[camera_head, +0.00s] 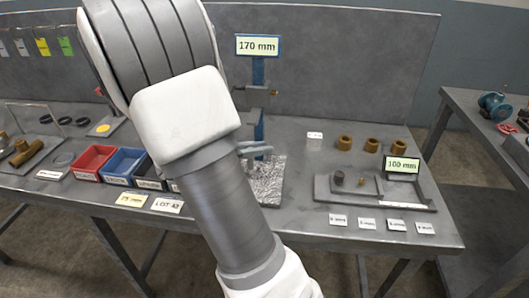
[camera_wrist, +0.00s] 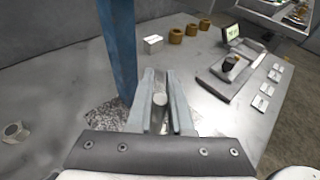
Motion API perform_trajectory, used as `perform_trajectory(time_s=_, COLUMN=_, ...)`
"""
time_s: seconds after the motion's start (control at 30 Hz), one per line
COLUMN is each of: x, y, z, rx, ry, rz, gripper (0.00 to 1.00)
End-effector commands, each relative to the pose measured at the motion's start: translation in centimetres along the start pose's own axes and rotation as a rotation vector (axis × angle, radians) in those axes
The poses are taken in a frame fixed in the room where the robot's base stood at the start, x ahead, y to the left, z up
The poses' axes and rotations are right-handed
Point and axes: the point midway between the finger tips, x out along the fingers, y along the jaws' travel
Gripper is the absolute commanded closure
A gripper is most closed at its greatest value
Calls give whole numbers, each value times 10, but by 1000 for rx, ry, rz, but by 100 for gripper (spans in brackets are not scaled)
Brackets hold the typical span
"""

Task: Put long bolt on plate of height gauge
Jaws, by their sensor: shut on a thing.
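The height gauge has a blue column (camera_head: 259,75) with a "170 mm" sign at its top and a speckled grey plate (camera_head: 269,182) at its foot. In the wrist view the blue column (camera_wrist: 119,45) rises just left of my gripper (camera_wrist: 160,82). The gripper is shut on the long bolt (camera_wrist: 160,99), whose round grey end shows between the fingers. The speckled plate (camera_wrist: 108,116) shows beneath and beside the fingers. Whether the bolt touches the plate is hidden. In the head view my arm covers part of the gauge, and the bolt cannot be made out.
A grey tray (camera_head: 335,198) with a "100 mm" sign (camera_head: 401,164) lies right of the gauge, with several brass bushings (camera_head: 345,142) behind it. Red (camera_head: 93,162) and blue bins (camera_head: 123,166) stand left. A grey hexagonal part (camera_wrist: 14,131) lies at left in the wrist view.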

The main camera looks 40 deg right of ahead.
Motion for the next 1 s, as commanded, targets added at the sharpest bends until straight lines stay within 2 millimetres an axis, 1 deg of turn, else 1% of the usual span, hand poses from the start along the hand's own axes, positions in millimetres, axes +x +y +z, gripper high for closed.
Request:
perform_trajectory(time_s=0.03, x=12, y=-1, z=2, rx=3, ry=-2, rz=-5, gripper=100)
perform_trajectory(time_s=0.07, x=17, y=-2, z=3, rx=3, ry=-2, rz=-5, gripper=100)
perform_trajectory(time_s=0.1, x=19, y=-1, z=-5, rx=-2, ry=0, rz=-1, gripper=100)
perform_trajectory(time_s=0.17, x=20, y=0, z=-11, rx=-2, ry=-1, rz=0, gripper=100)
perform_trajectory(time_s=0.4, x=19, y=0, z=-10, rx=1, ry=-1, rz=0, gripper=100)
perform_trajectory(time_s=0.57, x=20, y=0, z=-14, rx=0, ry=-1, rz=0, gripper=100)
perform_trajectory(time_s=0.6, x=20, y=0, z=-14, rx=0, ry=-1, rz=0, gripper=78)
perform_trajectory(time_s=0.67, x=20, y=0, z=-14, rx=0, ry=-1, rz=0, gripper=69)
perform_trajectory(time_s=0.9, x=20, y=0, z=-14, rx=0, ry=-1, rz=0, gripper=69)
perform_trajectory(time_s=1.0, x=19, y=0, z=-10, rx=1, ry=-1, rz=0, gripper=69)
